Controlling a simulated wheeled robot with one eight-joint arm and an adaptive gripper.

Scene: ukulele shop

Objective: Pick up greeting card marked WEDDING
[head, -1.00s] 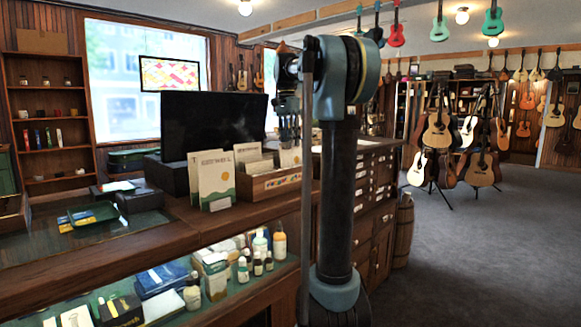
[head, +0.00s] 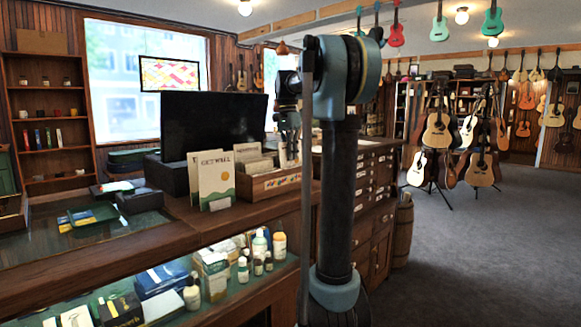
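I cannot make out a card marked WEDDING. A wooden card box (head: 270,186) stands on the counter and holds several pale greeting cards (head: 247,154), whose lettering is too small to read. Left of it, a card that appears to read GET WELL (head: 216,178) stands upright in a clear holder, with another card (head: 192,172) partly hidden behind it. My gripper (head: 287,152) points down at the right end of the box, over or among the cards there. It is small and partly hidden by my arm, so its finger opening and any hold on a card are unclear.
A black monitor (head: 212,128) stands behind the cards. The glass-topped counter (head: 90,245) holds bottles (head: 279,243) and boxes (head: 161,281) in its lower case. A drawer cabinet (head: 372,180) stands to the right, with a barrel (head: 403,232) beside it. The carpet (head: 470,260) at right is clear.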

